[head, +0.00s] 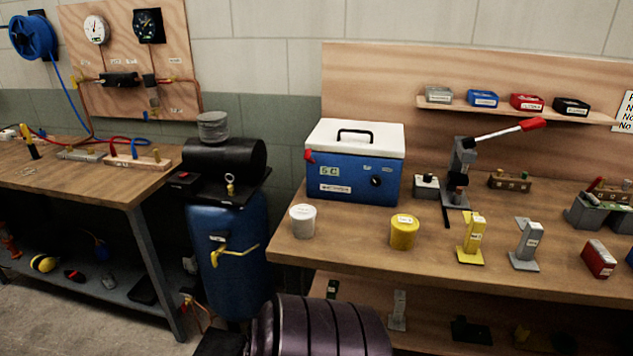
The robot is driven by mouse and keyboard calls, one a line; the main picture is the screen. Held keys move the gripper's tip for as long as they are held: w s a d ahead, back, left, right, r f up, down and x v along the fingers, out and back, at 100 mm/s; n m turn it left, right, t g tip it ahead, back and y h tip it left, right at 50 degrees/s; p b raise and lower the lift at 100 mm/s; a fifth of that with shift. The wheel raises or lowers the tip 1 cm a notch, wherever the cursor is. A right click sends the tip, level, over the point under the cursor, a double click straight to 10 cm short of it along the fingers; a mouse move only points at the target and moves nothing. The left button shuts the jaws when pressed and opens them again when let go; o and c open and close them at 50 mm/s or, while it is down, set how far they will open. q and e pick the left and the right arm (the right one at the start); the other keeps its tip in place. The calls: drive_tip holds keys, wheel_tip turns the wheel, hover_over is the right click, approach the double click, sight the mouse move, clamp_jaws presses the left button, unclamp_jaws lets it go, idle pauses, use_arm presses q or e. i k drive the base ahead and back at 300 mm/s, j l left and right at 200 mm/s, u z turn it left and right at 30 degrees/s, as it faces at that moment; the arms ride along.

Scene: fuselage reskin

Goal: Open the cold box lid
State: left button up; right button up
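The cold box (353,180) is a blue box with a white lid (365,138) and stands at the left end of the right-hand workbench, near the back panel. The lid is shut and has a black handle (355,132) on top. A small red part (309,156) shows at its left front edge, just below the lid. The front carries labels and a dark round knob. Neither of my grippers is in the head view.
On the bench (370,245), a white tub (302,221) and a yellow tub (404,231) stand in front of the box. A lever press (458,175) stands to its right. A blue compressor tank (232,255) stands left of the bench.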

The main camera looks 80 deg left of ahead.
sight(371, 138)
drive_tip(key=k+u, duration=0.15)
drive_tip(key=u, duration=2.25)
